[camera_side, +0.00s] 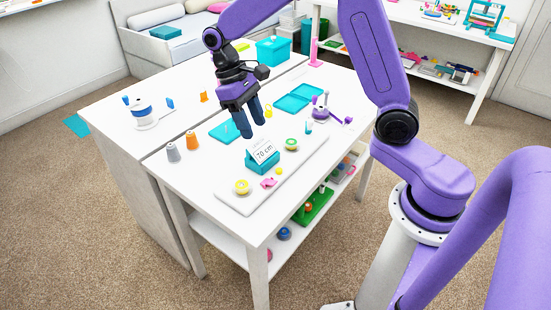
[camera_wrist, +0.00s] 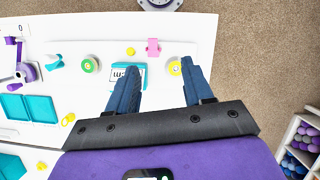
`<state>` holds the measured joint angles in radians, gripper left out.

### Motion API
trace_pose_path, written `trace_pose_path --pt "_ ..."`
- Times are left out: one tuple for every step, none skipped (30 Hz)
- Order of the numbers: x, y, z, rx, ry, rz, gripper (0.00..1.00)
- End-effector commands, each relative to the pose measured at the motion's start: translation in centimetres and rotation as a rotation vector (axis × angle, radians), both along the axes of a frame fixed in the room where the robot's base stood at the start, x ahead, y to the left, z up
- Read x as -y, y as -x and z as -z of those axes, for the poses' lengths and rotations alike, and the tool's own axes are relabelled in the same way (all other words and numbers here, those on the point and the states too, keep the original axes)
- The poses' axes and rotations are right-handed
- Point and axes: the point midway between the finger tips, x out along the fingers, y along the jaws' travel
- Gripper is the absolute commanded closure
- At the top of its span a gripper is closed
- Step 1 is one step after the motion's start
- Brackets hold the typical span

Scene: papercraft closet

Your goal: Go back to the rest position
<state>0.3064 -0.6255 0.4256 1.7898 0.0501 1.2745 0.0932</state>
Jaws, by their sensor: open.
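My gripper (camera_side: 251,119) is above the white table (camera_side: 237,242), with its two dark blue fingers pointing down. In the wrist view my gripper (camera_wrist: 160,80) has its fingers apart with nothing between them. Below it stands a teal box with a white card reading "70 cm" (camera_side: 264,151). The teal box also shows in the wrist view (camera_wrist: 140,70), partly hidden by a finger. A yellow roll (camera_side: 241,187), a green roll (camera_side: 291,144) and a pink piece (camera_side: 268,183) lie around the box on a pale board (camera_side: 232,204).
A grey spool (camera_side: 173,152) and an orange spool (camera_side: 191,141) stand at the table's left. A teal open case (camera_side: 299,97) and a purple tool (camera_side: 320,108) lie toward the back right. A white reel (camera_side: 143,116) stands on the adjoining table. The air around my gripper looks clear.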

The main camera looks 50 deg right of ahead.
Motion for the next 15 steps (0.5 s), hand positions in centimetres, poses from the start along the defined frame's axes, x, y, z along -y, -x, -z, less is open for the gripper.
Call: trace_pose_path --pt "-0.4 1.2 -0.5 0.019 -0.006 -0.044 0.49" --pt "-0.7 1.8 -0.7 0.030 -0.010 -0.070 0.49" --pt "-1.0 2.7 -1.0 0.044 -0.014 -0.103 0.49" --pt "-1.2 3.4 -1.2 0.054 -0.018 -0.128 0.49" --pt "-1.4 4.0 -1.4 0.064 -0.022 -0.155 0.49" --pt "-1.6 5.0 -1.6 0.078 -0.028 -0.188 0.49" --pt "-1.7 5.7 -1.8 0.088 -0.033 -0.213 0.49" --pt "-1.8 6.4 -1.9 0.097 -0.037 -0.238 0.49" --pt "-1.9 7.4 -2.1 0.111 -0.044 -0.271 0.49" --pt "-2.1 8.1 -2.3 0.122 -0.050 -0.298 0.49" --pt "-2.1 8.9 -2.4 0.130 -0.055 -0.323 0.49" --pt "-2.1 9.9 -2.5 0.142 -0.063 -0.357 0.49" --pt "-2.1 10.6 -2.6 0.153 -0.070 -0.383 0.49" --pt "-2.1 11.4 -2.7 0.162 -0.076 -0.407 0.49" --pt "-2.1 12.5 -2.8 0.174 -0.084 -0.442 0.49"
